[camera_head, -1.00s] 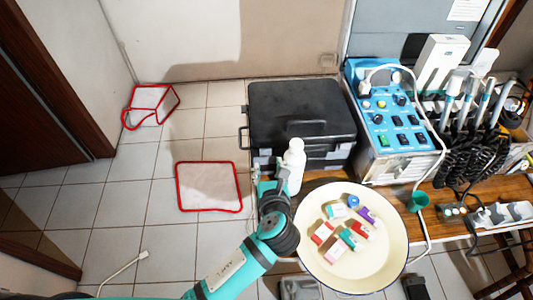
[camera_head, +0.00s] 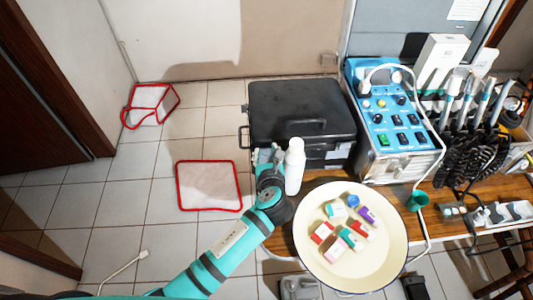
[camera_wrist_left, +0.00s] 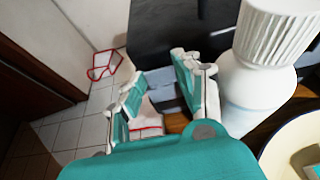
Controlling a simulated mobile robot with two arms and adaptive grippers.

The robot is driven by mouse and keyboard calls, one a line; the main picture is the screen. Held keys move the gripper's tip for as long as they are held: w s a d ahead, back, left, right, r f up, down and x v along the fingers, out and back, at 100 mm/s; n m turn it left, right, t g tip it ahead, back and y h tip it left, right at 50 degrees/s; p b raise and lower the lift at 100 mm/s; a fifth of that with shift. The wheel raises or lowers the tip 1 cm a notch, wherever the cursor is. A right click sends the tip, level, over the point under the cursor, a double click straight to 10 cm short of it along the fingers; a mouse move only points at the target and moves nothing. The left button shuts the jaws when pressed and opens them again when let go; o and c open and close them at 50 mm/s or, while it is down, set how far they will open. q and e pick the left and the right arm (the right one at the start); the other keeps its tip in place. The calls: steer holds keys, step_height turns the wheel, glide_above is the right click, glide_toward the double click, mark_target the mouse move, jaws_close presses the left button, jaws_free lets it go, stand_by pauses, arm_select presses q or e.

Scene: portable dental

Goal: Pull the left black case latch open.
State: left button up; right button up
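The black case (camera_head: 295,105) stands on the wooden table with its lid down and its handle (camera_head: 305,125) at the front. In the wrist view the case (camera_wrist_left: 165,28) fills the top middle. My left gripper (camera_head: 266,156) is at the case's front left corner. In the wrist view the left gripper (camera_wrist_left: 160,92) has its two fingers apart. A grey part of the case front, which looks like the left latch (camera_wrist_left: 162,82), shows between and beyond the fingers. I cannot tell whether they touch it. My right gripper is not in view.
A white bottle (camera_head: 294,166) stands close to the right of my left gripper; it looms large in the wrist view (camera_wrist_left: 255,85). A cream basin (camera_head: 320,265) with several small boxes is at the front. A blue control unit (camera_head: 395,115) stands right of the case.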

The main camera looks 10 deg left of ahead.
arm_select(q)
jaws_close()
steer(key=s+f+t+b, duration=0.1)
steer(key=t+b, duration=0.1)
steer(key=b, duration=0.2)
steer(key=s+f+t+b, duration=0.1)
steer(key=t+b, duration=0.1)
steer(key=b, duration=0.2)
steer(key=shift+d+y, duration=0.2)
steer(key=shift+y, duration=0.2)
